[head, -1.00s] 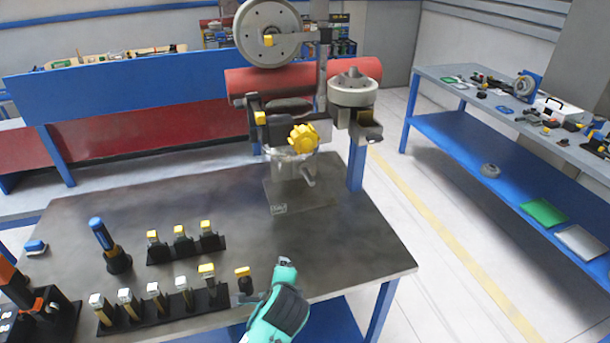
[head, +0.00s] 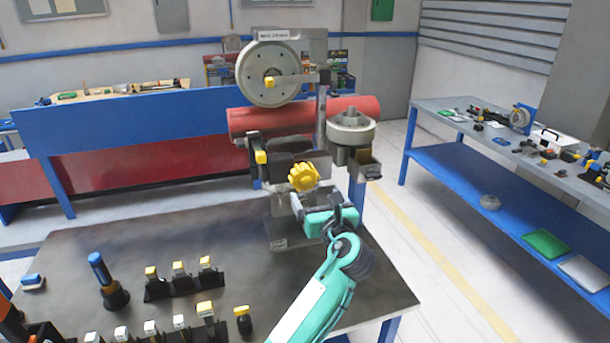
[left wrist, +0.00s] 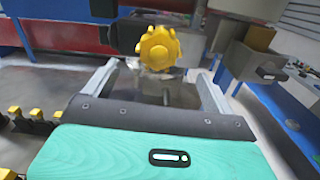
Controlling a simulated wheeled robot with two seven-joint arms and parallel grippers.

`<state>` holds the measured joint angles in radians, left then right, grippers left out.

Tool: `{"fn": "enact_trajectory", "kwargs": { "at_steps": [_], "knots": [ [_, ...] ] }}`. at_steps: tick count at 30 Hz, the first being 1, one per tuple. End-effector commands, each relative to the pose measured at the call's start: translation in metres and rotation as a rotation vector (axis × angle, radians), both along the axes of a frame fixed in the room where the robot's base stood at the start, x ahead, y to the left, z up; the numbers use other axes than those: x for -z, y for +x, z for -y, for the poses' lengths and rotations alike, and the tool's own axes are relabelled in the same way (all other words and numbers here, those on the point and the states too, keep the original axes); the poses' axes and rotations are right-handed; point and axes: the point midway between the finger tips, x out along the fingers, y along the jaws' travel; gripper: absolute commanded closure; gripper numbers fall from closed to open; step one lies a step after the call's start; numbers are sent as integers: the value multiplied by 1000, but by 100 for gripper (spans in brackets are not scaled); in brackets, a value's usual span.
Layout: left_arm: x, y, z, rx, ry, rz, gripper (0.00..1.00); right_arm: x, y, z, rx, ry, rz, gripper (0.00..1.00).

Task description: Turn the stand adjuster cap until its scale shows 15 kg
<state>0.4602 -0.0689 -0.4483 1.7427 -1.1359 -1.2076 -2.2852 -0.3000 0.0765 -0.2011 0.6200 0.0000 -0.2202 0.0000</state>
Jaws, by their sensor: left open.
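A yellow lobed cap (head: 303,177) sits on the front of the machine stand (head: 280,205) at the back of the bench. It also shows in the left wrist view (left wrist: 158,48), ahead of the fingers and between their lines. No scale reading can be made out in either view. My left gripper (head: 302,206) is just below and in front of the cap. In the left wrist view its two fingers (left wrist: 160,88) are spread apart with nothing between them, short of the cap. My right gripper is not in view.
A red roll (head: 350,108) and grey discs (head: 268,74) are on the machine above the cap. Yellow-topped tools in black racks (head: 183,285) and a blue-handled tool (head: 103,270) stand at the bench's left. The bench middle is clear. A side bench (head: 470,125) is at right.

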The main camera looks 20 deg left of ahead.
Motion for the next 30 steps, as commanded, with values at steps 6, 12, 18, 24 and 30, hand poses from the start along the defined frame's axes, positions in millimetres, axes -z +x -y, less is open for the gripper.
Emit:
{"fn": "enact_trajectory", "kwargs": {
  "at_steps": [6, 12, 18, 24, 30],
  "knots": [
    [-4, 40, -29, -3, 1, -3, 12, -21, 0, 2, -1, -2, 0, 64],
    [-3, 69, -47, -1, 0, -1, 12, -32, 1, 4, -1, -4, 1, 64],
    [0, 83, -57, -1, -1, -2, 12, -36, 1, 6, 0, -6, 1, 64],
    [1, 85, -58, 0, -3, -1, 12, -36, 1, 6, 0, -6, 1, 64],
    [1, 85, -58, 0, -3, -1, 26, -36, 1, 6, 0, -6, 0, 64]
  ]
}}
